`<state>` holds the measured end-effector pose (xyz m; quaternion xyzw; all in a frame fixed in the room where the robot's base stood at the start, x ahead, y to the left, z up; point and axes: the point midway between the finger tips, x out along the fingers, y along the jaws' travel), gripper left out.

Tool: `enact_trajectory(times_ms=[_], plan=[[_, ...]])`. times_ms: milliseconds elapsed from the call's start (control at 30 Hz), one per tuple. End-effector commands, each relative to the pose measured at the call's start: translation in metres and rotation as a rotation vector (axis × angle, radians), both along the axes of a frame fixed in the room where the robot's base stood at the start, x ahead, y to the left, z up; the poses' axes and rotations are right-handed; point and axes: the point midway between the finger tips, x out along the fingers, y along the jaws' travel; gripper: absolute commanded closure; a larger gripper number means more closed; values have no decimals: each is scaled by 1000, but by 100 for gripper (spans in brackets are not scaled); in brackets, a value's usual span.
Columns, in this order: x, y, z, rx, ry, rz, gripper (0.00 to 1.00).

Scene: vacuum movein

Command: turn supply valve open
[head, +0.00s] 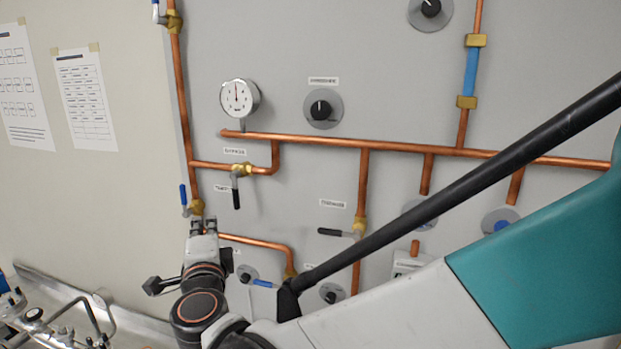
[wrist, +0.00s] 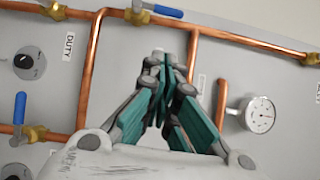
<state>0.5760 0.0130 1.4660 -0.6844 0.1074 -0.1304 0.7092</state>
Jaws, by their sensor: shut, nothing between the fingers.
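No label I can read says "supply", so I cannot tell which valve is the supply valve. A blue-handled valve (head: 184,195) with a brass body stands on the left vertical copper pipe, its handle pointing up. My gripper (head: 205,222) is just below and right of its body; contact cannot be told. In the wrist view my gripper (wrist: 165,62) is shut and empty, its fingers converging in front of the panel. A blue lever (wrist: 162,11) lies beyond the tips, and another blue lever (wrist: 20,107) stands upright at left.
A black-handled valve (head: 236,190) hangs under the bypass label. Another black lever (head: 335,231) points left. A blue lever (head: 263,283) sits lower down. A gauge (head: 240,98) and black knobs (head: 321,109) are above. My arm covers the lower right of the panel.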

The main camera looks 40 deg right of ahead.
Motion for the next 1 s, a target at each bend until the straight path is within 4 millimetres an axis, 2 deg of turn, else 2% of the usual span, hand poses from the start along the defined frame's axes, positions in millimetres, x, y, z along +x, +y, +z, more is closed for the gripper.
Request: enact_trajectory(times_ms=[33,367,500,700,1000], plan=[[24,-12,1,0,0,-24,100],[81,-32,3,-1,-1,-17,100],[100,-22,4,0,-2,-12,100],[116,-16,5,0,-1,-15,100],[120,-15,5,0,-1,-15,100]])
